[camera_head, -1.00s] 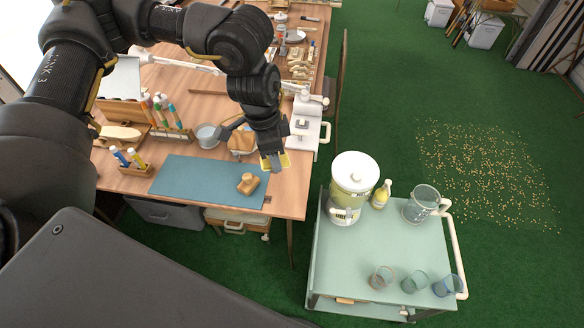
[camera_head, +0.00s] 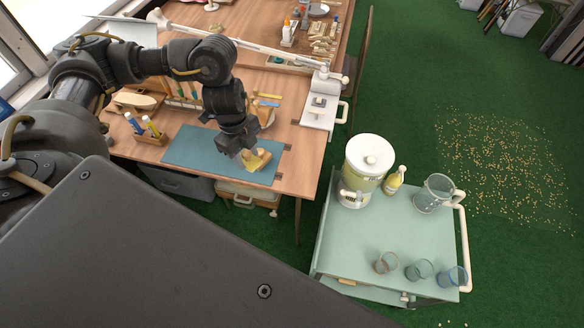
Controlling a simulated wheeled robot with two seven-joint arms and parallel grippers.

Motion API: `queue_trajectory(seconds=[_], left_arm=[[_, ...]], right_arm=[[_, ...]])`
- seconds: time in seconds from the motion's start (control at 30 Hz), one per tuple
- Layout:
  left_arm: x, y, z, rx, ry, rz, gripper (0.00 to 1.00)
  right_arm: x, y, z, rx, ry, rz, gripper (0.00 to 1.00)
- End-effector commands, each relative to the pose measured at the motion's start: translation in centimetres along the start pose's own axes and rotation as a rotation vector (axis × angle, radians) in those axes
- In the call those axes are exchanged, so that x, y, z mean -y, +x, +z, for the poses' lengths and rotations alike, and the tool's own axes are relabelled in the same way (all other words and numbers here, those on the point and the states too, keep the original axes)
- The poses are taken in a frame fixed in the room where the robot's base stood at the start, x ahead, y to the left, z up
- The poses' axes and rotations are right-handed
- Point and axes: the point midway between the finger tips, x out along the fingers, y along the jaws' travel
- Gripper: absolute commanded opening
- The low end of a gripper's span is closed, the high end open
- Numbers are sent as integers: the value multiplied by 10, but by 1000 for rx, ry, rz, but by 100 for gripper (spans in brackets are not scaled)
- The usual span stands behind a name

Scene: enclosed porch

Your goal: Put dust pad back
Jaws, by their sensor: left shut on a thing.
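The pad is at the right part of the mat, at the small carved wooden piece (camera_head: 251,166) lying there. The fingers and the pad partly hide the wooden piece, and I cannot tell whether they touch it. My right gripper is not in view.
A holder with markers (camera_head: 146,137) stands left of the mat, and tools and a bowl lie behind it. A white device (camera_head: 320,104) sits at the bench's right edge. A green cart (camera_head: 375,235) with a drink dispenser (camera_head: 367,165), jug (camera_head: 434,193) and glasses stands to the right.

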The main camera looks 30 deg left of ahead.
Motion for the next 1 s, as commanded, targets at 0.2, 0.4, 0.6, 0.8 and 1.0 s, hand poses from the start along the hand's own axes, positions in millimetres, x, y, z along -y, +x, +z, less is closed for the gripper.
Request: queue_trajectory(seconds=[0.2, 0.4, 0.6, 0.8, 1.0], left_arm=[[1, 3, 2, 3, 20, 1, 22], [34, 22, -15, 1, 18, 4, 22], [81, 48, -36, 2, 15, 4, 22], [106, 88, -44, 1, 15, 4, 22], [118, 102, -47, 3, 18, 1, 22]], right_arm=[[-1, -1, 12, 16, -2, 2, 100], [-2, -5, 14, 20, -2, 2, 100], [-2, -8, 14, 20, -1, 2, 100], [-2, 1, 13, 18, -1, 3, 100], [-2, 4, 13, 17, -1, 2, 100]])
